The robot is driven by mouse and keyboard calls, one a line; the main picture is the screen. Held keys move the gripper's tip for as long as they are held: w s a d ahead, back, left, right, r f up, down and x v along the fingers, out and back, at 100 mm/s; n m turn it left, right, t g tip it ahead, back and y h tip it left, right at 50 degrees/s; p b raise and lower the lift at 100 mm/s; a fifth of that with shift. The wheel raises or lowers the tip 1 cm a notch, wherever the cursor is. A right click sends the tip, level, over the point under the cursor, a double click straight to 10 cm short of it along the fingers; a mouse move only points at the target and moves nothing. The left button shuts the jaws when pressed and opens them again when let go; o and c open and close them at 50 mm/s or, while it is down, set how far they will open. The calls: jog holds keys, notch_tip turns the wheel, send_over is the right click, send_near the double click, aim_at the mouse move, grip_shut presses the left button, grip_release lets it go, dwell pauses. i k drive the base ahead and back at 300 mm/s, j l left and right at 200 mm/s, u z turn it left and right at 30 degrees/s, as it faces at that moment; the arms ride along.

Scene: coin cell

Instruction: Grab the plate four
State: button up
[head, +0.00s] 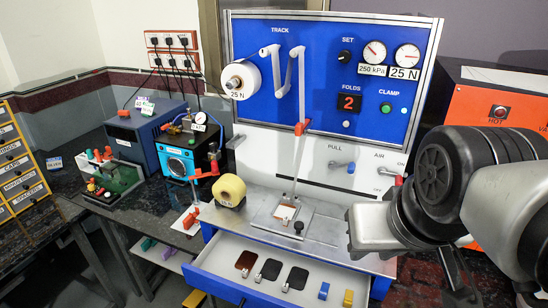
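An open drawer (225,267) under the bench holds three flat plates in a row. A brown plate (245,260) is at the left, a black plate (270,269) in the middle, and another black plate (297,279) at the right. Each has a small metallic tab at its front. I can read no number on any of them. My arm enters from the right, and its grey end (372,232) is above and to the right of the drawer, apart from the plates. I cannot make out the fingers or anything held.
A blue block (324,291) and a yellow block (348,298) lie at the drawer's right. Above is a metal worktop (325,230) with a small fixture (285,213) and a yellow roll (229,190). A blue panel (335,75) stands behind. The air above the plates is clear.

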aim_at(285, 211)
jog(key=z, duration=1.5)
jog(key=k+j, duration=0.25)
jog(key=j, duration=0.2)
jog(key=k+j+z, duration=0.15)
jog(key=j, duration=0.3)
jog(key=k+j, duration=0.3)
jog(key=j+z, duration=0.05)
jog(key=j, duration=0.1)
